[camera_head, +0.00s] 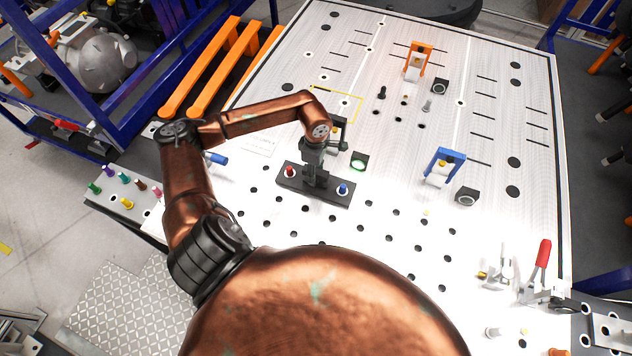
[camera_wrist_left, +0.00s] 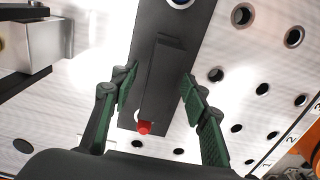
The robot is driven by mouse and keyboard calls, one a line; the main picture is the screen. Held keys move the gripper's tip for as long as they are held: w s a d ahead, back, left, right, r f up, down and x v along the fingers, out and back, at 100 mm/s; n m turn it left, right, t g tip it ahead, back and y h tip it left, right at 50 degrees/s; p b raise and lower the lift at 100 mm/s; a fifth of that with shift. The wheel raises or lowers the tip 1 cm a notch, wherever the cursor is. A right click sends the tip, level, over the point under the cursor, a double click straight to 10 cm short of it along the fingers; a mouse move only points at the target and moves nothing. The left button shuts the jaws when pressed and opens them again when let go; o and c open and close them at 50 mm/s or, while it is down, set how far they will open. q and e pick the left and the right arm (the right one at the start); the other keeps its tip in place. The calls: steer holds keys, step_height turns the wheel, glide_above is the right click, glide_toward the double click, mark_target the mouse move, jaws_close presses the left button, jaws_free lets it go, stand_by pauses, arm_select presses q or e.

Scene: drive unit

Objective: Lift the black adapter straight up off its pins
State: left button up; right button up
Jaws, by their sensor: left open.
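The black adapter (camera_head: 328,197) is a dark flat bar with a raised handle block in its middle, lying on the white perforated table. A red pin (camera_head: 289,171) shows at its left end and a blue pin (camera_head: 342,188) at its right end. My left gripper (camera_head: 316,168) is over the middle of the adapter, pointing down. In the left wrist view its open green-padded fingers (camera_wrist_left: 158,86) stand on either side of the adapter (camera_wrist_left: 160,75), with visible gaps beside the raised block. The red pin (camera_wrist_left: 144,127) shows low there, the blue pin (camera_wrist_left: 180,3) at the top edge. My right gripper is not in view.
A small block with a green-lit ring (camera_head: 359,162) stands close to the right of the adapter. A blue bracket (camera_head: 444,166), an orange bracket (camera_head: 417,61) and a red-handled clamp (camera_head: 541,262) stand further right. Colored pins (camera_head: 124,179) sit at the table's left edge.

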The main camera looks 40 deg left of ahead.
arm_select(q)
steer(key=shift+f, duration=0.1)
stand_by(0.4)
jaws_close()
stand_by(0.3)
steer(key=shift+w, duration=0.1)
